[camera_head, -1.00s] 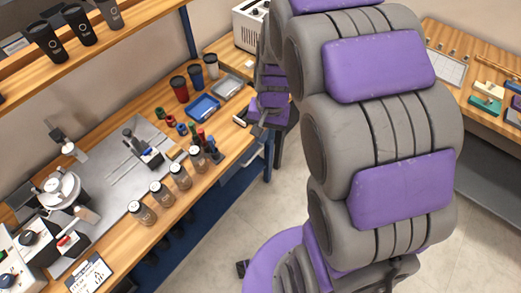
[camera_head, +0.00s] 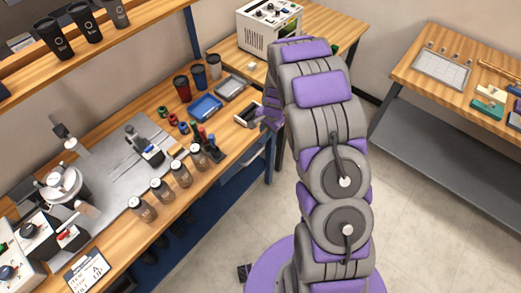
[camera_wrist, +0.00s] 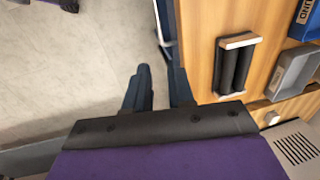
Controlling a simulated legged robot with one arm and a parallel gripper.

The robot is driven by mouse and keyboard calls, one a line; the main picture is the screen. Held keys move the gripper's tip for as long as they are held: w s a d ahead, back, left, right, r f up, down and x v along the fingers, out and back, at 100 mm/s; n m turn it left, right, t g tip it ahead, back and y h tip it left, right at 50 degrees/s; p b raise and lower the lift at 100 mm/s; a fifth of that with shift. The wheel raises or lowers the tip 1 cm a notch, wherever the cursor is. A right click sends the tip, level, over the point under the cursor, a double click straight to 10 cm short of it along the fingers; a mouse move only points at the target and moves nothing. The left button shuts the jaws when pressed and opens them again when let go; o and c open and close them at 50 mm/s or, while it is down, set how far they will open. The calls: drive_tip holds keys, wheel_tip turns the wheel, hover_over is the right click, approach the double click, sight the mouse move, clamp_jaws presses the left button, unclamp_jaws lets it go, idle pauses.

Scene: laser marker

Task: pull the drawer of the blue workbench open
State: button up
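The blue workbench (camera_head: 232,129) runs along the left of the head view, with a wooden top and dark blue frame.
A black roller-like holder (camera_head: 248,114) lies near the bench's edge, close to my wrist. Blue (camera_head: 205,107) and grey (camera_head: 230,87) trays, cups and several jars stand on top. A white device (camera_head: 268,27) stands behind. Floor (camera_head: 400,200) is clear at right.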

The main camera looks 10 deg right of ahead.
drive_tip(key=f+b, duration=0.1)
drive_tip(key=f, duration=0.4)
drive_tip(key=w+a+f, duration=0.1)
drive_tip(key=f, duration=0.5)
drive_tip(key=w+a+f+b, duration=0.1)
drive_tip(key=f, duration=0.4)
drive_tip(key=shift+w+f+b, duration=0.2)
drive_tip(key=shift+f+b, duration=0.1)
drive_tip(key=shift+b, duration=0.05)
clamp_jaws()
